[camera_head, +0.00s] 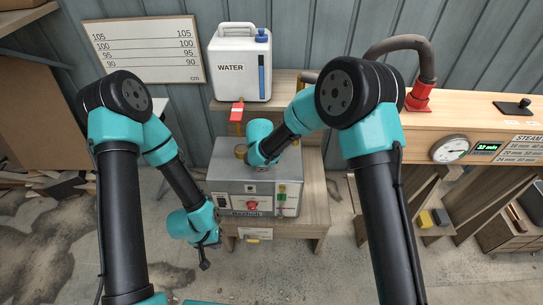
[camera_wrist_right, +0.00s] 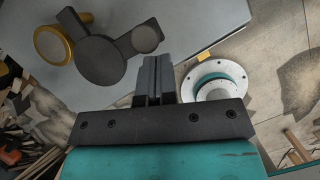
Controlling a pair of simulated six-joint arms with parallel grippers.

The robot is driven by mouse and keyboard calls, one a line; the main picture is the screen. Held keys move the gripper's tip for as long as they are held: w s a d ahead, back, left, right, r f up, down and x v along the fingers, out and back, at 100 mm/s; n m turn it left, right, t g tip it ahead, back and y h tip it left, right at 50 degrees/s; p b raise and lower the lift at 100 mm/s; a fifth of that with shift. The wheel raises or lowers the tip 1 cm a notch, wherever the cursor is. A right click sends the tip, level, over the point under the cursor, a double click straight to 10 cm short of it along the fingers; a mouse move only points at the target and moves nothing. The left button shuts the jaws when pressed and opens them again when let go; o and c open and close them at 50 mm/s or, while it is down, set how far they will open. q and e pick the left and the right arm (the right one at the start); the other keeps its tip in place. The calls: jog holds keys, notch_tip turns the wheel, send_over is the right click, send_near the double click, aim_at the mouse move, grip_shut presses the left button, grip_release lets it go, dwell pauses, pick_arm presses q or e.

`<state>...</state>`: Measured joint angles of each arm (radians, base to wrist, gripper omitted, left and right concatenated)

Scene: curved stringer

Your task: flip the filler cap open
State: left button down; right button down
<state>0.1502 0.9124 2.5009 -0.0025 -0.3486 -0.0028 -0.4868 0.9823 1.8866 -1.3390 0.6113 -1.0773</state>
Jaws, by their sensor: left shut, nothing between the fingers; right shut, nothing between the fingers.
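The grey boiler box (camera_head: 225,188) stands below the white water tank in the head view. A brass round fitting (camera_head: 240,152) shows on its top, close to my right wrist. In the right wrist view, a gold-rimmed round fitting (camera_wrist_right: 53,46) is at upper left. Beside it is a dark round part (camera_wrist_right: 101,61) with short arms and a smaller disc. I cannot tell whether this is the filler cap or how it sits. My left gripper (camera_head: 204,263) is shut and empty, hanging at the box's lower left.
The water tank (camera_head: 240,65) stands on a shelf behind the box, with a red-tagged tap (camera_head: 237,111) below it. A wooden steam box (camera_head: 470,112) with a dial (camera_head: 450,149) and red hose fitting (camera_head: 418,97) is at right. Floor left of the box is partly open.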

jog(key=s+a+r, duration=0.2)
jog(key=s+r, duration=0.4)
jog(key=r, duration=0.3)
jog(key=shift+s+a+r, duration=0.15)
jog(key=shift+s, duration=0.15)
jog(key=s+d+f+m+g+y, duration=0.2)
jog(key=s+d+f+m+g, duration=0.15)
jog(key=d+f+m, duration=0.4)
jog(key=s+d+f+m+g+y, duration=0.2)
jog(key=s+d+f+m, duration=0.3)
jog(key=d+f+m, duration=0.3)
jog(key=s+d+f+m+t, duration=0.1)
jog(key=s+d+f+m, duration=0.3)
jog(key=m, duration=0.5)
jog(key=s+d+f+m+t+y, duration=0.1)
jog(key=s+d+f+m, duration=0.3)
jog(key=s+d+m, duration=0.5)
jog(key=shift+d+f, duration=0.35)
jog(key=shift+d, duration=0.9)
